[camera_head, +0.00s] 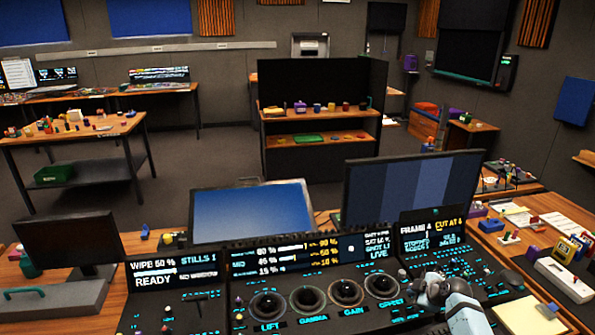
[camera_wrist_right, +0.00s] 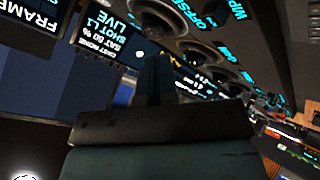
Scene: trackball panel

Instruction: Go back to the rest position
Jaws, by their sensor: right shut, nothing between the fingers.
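My right gripper (camera_head: 428,288) is over the right part of the control panel (camera_head: 215,318), just right of the rightmost trackball (camera_head: 382,285). Its arm comes in from the bottom edge. In the right wrist view the closed fingers (camera_wrist_right: 153,75) point toward the panel with nothing between them. A trackball (camera_wrist_right: 150,24) shows just beyond the fingertips there; I cannot tell whether they touch the panel. The trackballs marked LIFT (camera_head: 268,305), GAMMA (camera_head: 307,299) and GAIN (camera_head: 347,292) stand in a row to the left. My left gripper is not in view.
A blue-screen monitor (camera_head: 252,212) and a striped monitor (camera_head: 410,188) stand behind the panel. A small dark monitor (camera_head: 66,240) is at the left. Papers, a white device (camera_head: 563,280) and small items crowd the desk at the right. Open floor lies beyond the desk.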

